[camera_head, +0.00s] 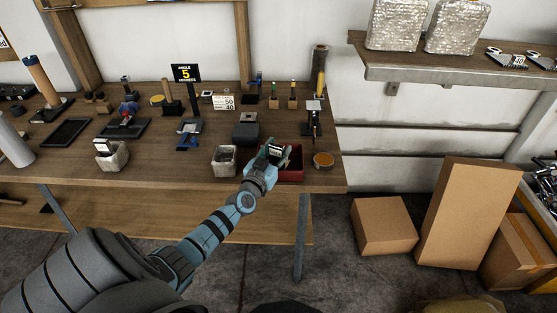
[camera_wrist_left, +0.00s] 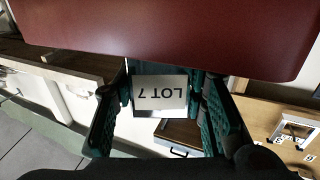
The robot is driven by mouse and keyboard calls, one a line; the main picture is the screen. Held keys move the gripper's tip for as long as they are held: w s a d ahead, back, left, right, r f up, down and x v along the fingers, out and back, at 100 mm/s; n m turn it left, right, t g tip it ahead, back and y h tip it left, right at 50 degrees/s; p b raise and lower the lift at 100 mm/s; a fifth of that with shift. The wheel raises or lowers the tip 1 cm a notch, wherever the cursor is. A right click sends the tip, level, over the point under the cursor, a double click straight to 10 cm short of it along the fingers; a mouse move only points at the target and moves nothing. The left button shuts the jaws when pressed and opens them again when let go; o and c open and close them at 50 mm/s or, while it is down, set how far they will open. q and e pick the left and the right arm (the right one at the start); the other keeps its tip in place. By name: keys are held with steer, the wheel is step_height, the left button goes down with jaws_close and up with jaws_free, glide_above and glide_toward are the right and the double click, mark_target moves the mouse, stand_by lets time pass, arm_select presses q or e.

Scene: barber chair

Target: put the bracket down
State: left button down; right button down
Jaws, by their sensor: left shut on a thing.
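My left gripper (camera_head: 272,157) is at the red bin (camera_head: 292,176), near the front edge of the workbench. In the left wrist view its teal fingers (camera_wrist_left: 160,105) are shut on a pale piece, the bracket (camera_wrist_left: 160,92), whose face reads "LOT 7" upside down. In the head view the fingers mostly hide the piece, so its full shape and whether it touches the bin cannot be told. The red bin's wall fills the top of the left wrist view (camera_wrist_left: 170,30). My right gripper is not in view.
A dark block (camera_head: 245,134) is behind. Several tools and a sign (camera_head: 186,73) stand farther back. Cardboard boxes (camera_head: 384,225) are on the floor at right.

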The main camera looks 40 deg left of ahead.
arm_select(q)
steer(key=shift+r, duration=0.15)
steer(key=c, duration=1.3)
jaws_free()
steer(key=shift+f, duration=0.2)
steer(key=o, duration=0.3)
